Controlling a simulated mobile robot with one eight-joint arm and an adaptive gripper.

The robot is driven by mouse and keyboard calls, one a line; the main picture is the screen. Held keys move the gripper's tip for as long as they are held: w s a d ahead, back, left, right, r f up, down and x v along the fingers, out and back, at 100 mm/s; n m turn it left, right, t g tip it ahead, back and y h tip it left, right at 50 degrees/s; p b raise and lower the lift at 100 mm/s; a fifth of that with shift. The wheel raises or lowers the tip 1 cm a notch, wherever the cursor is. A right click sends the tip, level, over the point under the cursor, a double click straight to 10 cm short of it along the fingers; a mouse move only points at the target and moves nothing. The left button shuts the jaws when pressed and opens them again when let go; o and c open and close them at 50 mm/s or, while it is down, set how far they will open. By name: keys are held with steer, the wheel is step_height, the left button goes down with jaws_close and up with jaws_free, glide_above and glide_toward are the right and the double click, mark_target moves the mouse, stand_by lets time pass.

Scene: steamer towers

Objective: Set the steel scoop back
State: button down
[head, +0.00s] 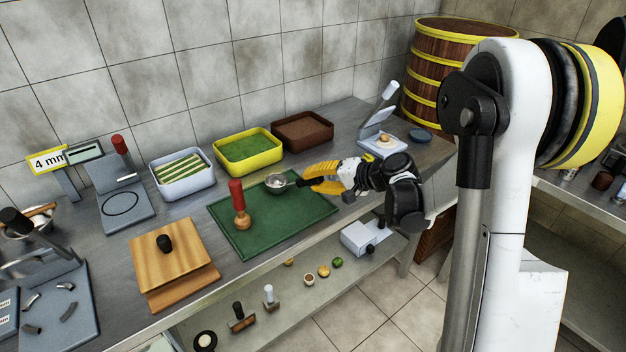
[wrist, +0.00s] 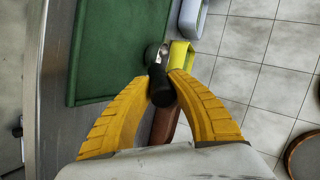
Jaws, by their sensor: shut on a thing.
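The steel scoop (head: 276,183) is at the far right part of the green mat (head: 262,238), with its round bowl pointing left. I cannot tell whether the bowl touches the mat or hangs just above it. My gripper (head: 303,181) has its yellow fingers shut on the scoop's dark handle, coming in from the right. In the wrist view the black handle of the scoop (wrist: 159,82) sits between the fingertips of my gripper (wrist: 162,88). The bowl lies beyond it and is partly hidden by the handle.
A red-handled wooden stamp (head: 239,205) stands on the mat. Behind are a yellow bin with green contents (head: 247,165), a brown bin (head: 302,142) and a pale bin with green strips (head: 184,188). A wooden press board (head: 172,270) is at front left. A lower shelf holds small items.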

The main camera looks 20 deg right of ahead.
steer(key=shift+f, duration=0.15)
steer(key=c, duration=1.2)
jaws_free()
steer(key=shift+c, duration=0.2)
steer(key=v, duration=1.2)
